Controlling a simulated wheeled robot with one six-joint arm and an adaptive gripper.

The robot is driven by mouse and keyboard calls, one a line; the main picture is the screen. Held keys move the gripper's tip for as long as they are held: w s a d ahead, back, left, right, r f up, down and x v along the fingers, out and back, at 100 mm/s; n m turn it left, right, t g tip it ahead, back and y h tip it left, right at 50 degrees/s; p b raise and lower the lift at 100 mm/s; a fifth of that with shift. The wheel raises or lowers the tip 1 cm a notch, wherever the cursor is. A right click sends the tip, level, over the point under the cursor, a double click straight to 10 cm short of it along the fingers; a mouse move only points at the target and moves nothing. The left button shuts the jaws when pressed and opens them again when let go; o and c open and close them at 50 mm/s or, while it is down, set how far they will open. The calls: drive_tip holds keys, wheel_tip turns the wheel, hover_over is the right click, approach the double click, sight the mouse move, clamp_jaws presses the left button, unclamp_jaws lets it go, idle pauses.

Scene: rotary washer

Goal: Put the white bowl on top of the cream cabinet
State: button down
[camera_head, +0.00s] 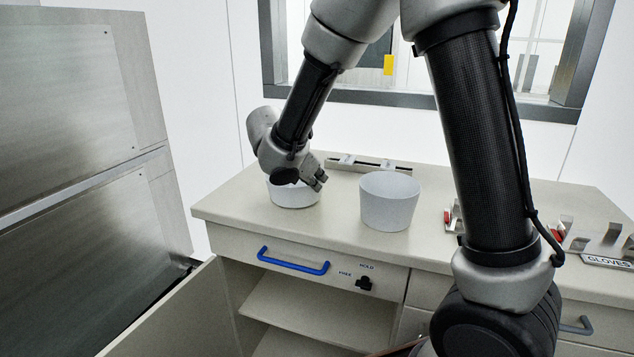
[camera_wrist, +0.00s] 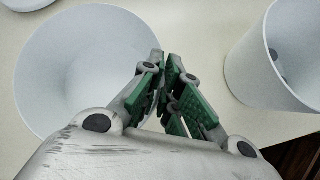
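The white bowl (camera_head: 293,197) is at the left part of the cream cabinet's top (camera_head: 335,232), upright, with its far rim hidden by my gripper. My gripper (camera_head: 320,184) is at the bowl's right rim. In the wrist view the open bowl (camera_wrist: 75,75) fills the left side. My gripper's green-padded fingers (camera_wrist: 164,58) are close together there, with the bowl's right rim between the tips. I cannot tell whether the bowl's base touches the cabinet top.
A taller white tub (camera_head: 388,205) stands right of the bowl, also in the wrist view (camera_wrist: 265,70). A metal rack (camera_head: 368,163) lies behind. A glove holder (camera_head: 606,262) is at right. The cabinet's left door (camera_head: 175,315) hangs open below a blue handle (camera_head: 293,262).

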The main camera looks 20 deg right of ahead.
drive_tip(key=shift+f, duration=0.25)
drive_tip(key=c, duration=1.6)
unclamp_jaws()
drive_tip(key=shift+c, duration=0.2)
